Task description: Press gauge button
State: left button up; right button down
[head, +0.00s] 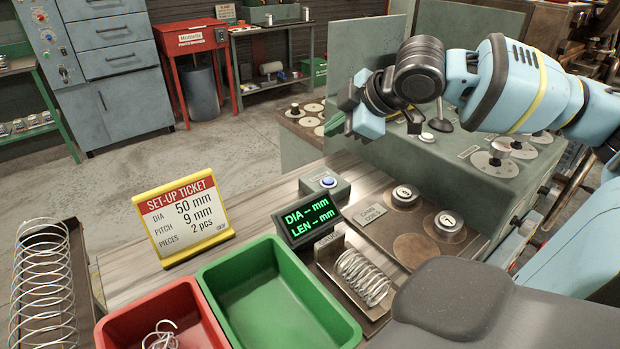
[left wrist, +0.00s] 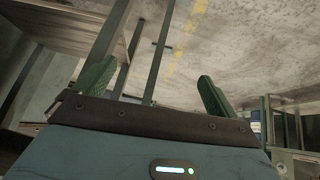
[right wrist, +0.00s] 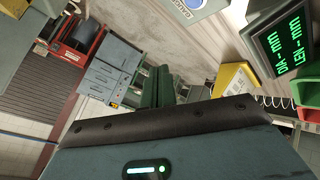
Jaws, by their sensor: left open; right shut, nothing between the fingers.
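The blue gauge button (head: 327,182) sits on a small grey box at the back of the bench, behind the gauge display (head: 310,218). The display reads "DIA – mm, LEN – mm" in green and also shows in the right wrist view (right wrist: 280,42). A coiled spring (head: 362,280) lies in the gauge tray. My right gripper (head: 342,112) is above and beyond the button, apart from it. Its fingers are shut and empty in the right wrist view (right wrist: 158,88). My left gripper (left wrist: 153,87) is open and empty, outside the head view.
A green bin (head: 353,331) and a red bin (head: 108,333) holding wire scraps stand in front. The set-up ticket (head: 187,217) stands left of the display. Round weights (head: 404,196) lie on a plate to the right, near the green-grey machine housing (head: 400,165).

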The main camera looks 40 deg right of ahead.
jog(key=p, duration=0.2)
send_over(333, 182)
notch_tip(333, 182, down, 6)
jog(key=shift+f, duration=1.45)
jog(key=shift+f, duration=0.8)
dwell(2.3)
jog(key=shift+r+p, duration=0.35)
jog(key=shift+r, duration=0.45)
